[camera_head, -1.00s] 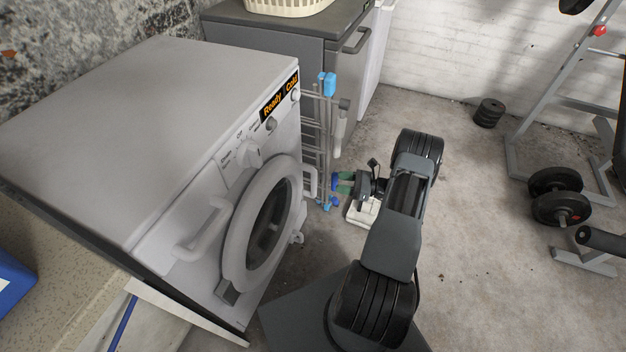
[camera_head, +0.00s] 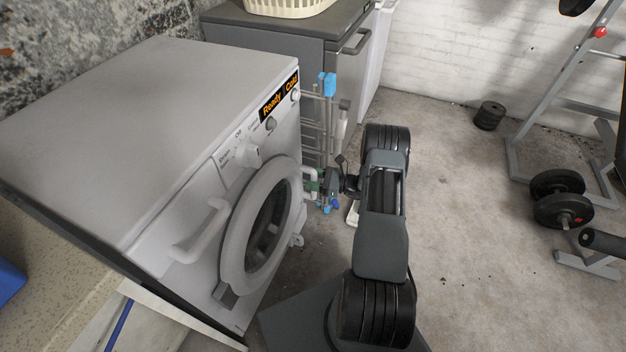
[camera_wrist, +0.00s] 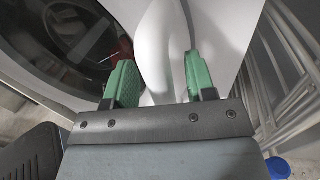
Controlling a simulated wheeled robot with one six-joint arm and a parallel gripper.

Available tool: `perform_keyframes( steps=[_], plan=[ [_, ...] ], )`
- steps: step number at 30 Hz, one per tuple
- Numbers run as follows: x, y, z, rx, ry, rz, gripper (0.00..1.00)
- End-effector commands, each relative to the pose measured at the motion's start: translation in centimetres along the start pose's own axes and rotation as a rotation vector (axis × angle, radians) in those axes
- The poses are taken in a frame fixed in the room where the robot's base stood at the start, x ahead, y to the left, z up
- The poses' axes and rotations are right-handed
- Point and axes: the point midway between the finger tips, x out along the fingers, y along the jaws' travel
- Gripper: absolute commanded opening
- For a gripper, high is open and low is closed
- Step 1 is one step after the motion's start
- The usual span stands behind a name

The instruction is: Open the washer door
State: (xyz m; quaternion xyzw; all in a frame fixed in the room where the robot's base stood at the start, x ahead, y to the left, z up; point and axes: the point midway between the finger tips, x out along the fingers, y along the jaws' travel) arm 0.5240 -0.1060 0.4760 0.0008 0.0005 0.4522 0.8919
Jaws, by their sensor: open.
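The white washer (camera_head: 150,110) stands at the left with its front facing right. Its round door (camera_head: 233,235) has a white ring and dark glass and looks shut. A white handle (camera_head: 310,172) sticks out at the far side of the door. My gripper (camera_head: 312,186) is at this handle. In the wrist view my gripper (camera_wrist: 158,85) has its two green fingers apart, one on each side of the white handle (camera_wrist: 160,45). I cannot tell whether either finger touches it. The dark door glass (camera_wrist: 75,40) shows at the upper left there.
A second white handle (camera_head: 203,232) sticks out at the near side of the washer front. A drying rack (camera_head: 327,120) stands just behind the gripper. A grey cabinet (camera_head: 290,28) is at the back.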

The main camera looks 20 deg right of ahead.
Motion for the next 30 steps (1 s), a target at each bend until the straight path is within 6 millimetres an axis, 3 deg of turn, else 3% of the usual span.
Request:
perform_keyframes(
  steps=[2, 18, 26, 30],
  plan=[
    [0.0, 0.0, 0.0, 0.000, 0.000, 0.000, 0.51],
    [0.0, 0.0, 0.0, 0.000, 0.000, 0.001, 0.00],
    [-0.1, 0.1, 0.0, 0.001, 0.000, 0.000, 0.00],
    [-1.1, 0.4, 0.1, 0.003, 0.000, -0.023, 0.00]
  ],
)
